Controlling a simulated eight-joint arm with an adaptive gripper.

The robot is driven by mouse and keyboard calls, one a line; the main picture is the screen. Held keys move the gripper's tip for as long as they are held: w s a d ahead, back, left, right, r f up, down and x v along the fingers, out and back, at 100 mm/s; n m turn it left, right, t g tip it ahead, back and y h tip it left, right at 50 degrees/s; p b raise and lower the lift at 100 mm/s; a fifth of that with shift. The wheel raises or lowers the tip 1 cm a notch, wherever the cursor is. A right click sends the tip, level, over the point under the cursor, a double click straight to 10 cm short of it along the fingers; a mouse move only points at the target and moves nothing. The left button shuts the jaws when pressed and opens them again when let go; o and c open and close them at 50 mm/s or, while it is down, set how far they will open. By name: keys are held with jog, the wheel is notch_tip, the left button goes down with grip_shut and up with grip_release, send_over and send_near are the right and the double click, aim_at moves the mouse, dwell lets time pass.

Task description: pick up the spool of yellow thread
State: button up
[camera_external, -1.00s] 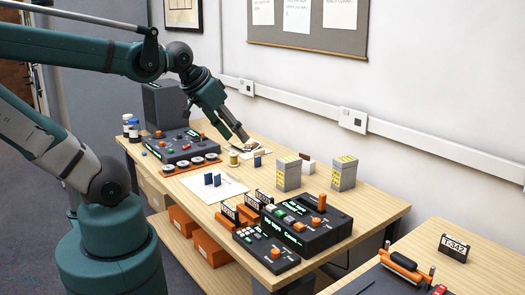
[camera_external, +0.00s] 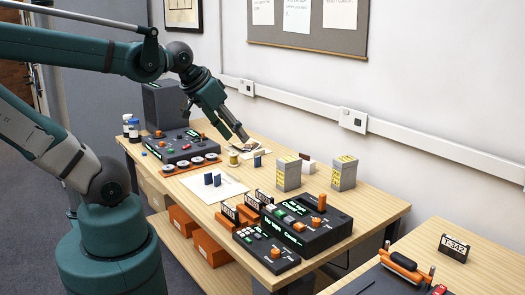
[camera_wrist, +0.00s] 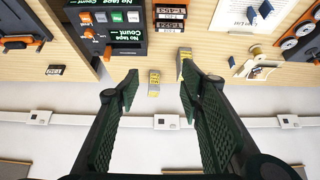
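In the wrist view a small tan shape at the upper right seems to be this spool (camera_wrist: 256,50). My gripper (camera_wrist: 160,88) is open, with its two dark ridged fingers wide apart and nothing between them. In the external view my gripper (camera_external: 242,136) hangs in the air above the far side of the table, near the spool and apart from it.
A small blue block (camera_external: 257,161) stands right of the spool. Two grey boxes with yellow labels, a nearer one (camera_external: 288,174) and a farther one (camera_external: 343,172), stand further right. A sheet with blue pieces (camera_external: 228,187) lies in front. A dark console (camera_external: 180,147) is left. The wall is behind.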

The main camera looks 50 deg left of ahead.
jog(key=shift+o, duration=1)
jog(key=shift+w+a, duration=0.1)
jog(key=w+a+f+m+g+h, duration=0.1)
jog(key=w+a+f+m+g, duration=0.1)
jog(key=w+a, duration=0.8)
jog(key=w+a+f+m+g, duration=0.1)
jog(key=w+a+f+m, duration=0.15)
jog(key=w+a, duration=0.7)
jog(key=w+a+f+m, duration=0.1)
jog(key=a+f, duration=0.4)
jog(key=a, duration=0.3)
jog(key=w+a+f+m+h, duration=0.1)
jog(key=w+a+f+m, duration=0.1)
jog(key=a+f, duration=0.4)
jog(key=w+a+f+m+g+h, duration=0.1)
jog(key=a+f, duration=0.5)
jog(key=a, duration=0.4)
jog(key=shift+w+a+f+m, duration=0.2)
jog(key=shift+w+a+m, duration=0.15)
jog(key=shift+w+a, duration=0.05)
jog(key=shift+s+a+f, duration=0.1)
jog(key=shift+a+f, duration=0.2)
